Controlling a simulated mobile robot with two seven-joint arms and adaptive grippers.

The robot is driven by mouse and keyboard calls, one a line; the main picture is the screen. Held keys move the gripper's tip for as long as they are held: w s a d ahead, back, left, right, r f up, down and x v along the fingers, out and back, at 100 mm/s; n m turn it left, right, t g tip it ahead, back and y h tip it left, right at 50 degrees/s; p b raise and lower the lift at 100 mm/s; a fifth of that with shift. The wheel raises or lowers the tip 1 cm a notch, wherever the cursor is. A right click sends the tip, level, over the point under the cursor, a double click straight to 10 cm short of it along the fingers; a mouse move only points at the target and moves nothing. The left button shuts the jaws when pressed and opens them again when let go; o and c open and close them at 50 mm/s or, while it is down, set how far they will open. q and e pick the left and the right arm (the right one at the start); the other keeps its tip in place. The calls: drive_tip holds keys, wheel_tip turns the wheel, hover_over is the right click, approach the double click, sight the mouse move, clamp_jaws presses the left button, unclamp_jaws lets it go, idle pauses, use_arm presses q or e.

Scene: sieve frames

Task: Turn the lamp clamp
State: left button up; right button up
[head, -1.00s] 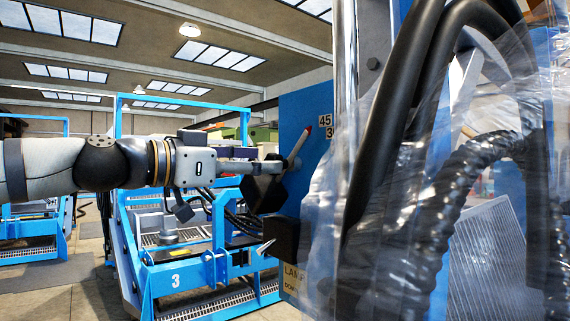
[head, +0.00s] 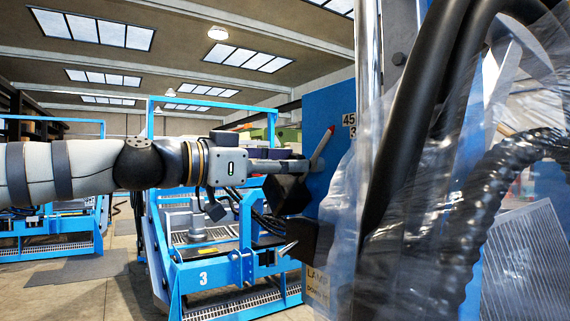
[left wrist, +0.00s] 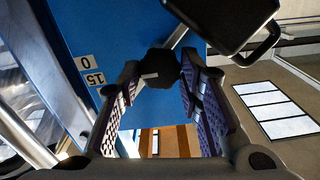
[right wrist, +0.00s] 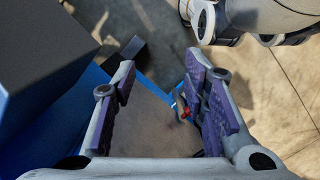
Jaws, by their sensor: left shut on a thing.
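My left gripper (head: 270,167) reaches in from the left to a blue panel (head: 337,105) in the head view. In the left wrist view, the left gripper (left wrist: 158,72) has its fingers on either side of a dark knob (left wrist: 160,64), apparently the lamp clamp, in front of the panel. A pale pointer with a red tip (head: 323,147) slants up to the right beside the gripper, near angle labels (head: 349,119). A black box with a handle (left wrist: 225,22) is close by in the left wrist view. My right gripper (right wrist: 158,100) is open and empty, above the floor.
Thick black hoses (head: 415,120) and clear plastic sheeting (head: 350,215) crowd the right of the head view. A black block (head: 311,240) sits low on the panel above a lamp label (head: 317,281). A blue stepped frame marked 3 (head: 215,275) stands behind my left arm.

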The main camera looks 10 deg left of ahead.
use_arm(q)
drive_tip(key=shift+n, duration=0.3)
drive_tip(key=n, duration=2.1)
drive_tip(key=shift+n, duration=0.4)
drive_tip(key=o, duration=1.2)
drive_tip(key=shift+w+f, duration=0.1)
drive_tip(key=shift+c, duration=0.2)
